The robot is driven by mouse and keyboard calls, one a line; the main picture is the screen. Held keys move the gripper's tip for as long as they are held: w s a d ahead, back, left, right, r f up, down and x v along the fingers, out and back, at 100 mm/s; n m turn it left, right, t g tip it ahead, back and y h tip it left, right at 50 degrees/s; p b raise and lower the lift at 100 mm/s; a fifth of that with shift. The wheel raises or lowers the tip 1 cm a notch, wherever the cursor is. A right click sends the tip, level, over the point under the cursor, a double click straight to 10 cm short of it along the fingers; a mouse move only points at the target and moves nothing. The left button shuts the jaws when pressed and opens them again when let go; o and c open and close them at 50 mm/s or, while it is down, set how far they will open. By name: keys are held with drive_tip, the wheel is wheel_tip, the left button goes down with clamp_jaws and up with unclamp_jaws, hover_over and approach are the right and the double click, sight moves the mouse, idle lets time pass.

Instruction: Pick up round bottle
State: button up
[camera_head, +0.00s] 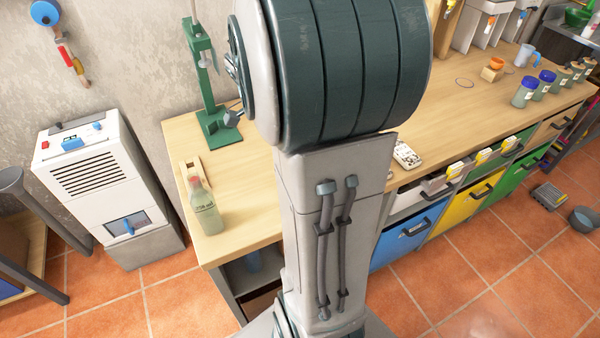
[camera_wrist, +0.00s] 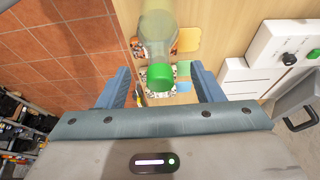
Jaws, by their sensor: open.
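In the wrist view a round, clear greenish bottle (camera_wrist: 156,30) with a green cap (camera_wrist: 160,72) shows at the upper middle, its cap toward the camera. My gripper (camera_wrist: 160,69) is open, its two blue fingers on either side of the cap with gaps between. The bottle's far end is cut off by the top edge. In the head view my arm hides the gripper and I see no green-capped bottle there. Another bottle, pale green with a reddish cap (camera_head: 203,207), stands upright at the near left corner of the wooden workbench (camera_head: 240,235).
A green stand (camera_head: 214,122) is at the bench's back left. Blue-lidded jars (camera_head: 525,92) and a mug (camera_head: 525,55) stand far right. Coloured drawers (camera_head: 400,235) line the bench front. A white machine (camera_head: 90,165) stands on the floor at left. The wrist view shows a knobbed white panel (camera_wrist: 290,50) at right.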

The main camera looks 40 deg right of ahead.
drive_tip(key=p+x, duration=0.1)
drive_tip(key=x, duration=0.4)
drive_tip(key=shift+s, duration=0.1)
clamp_jaws()
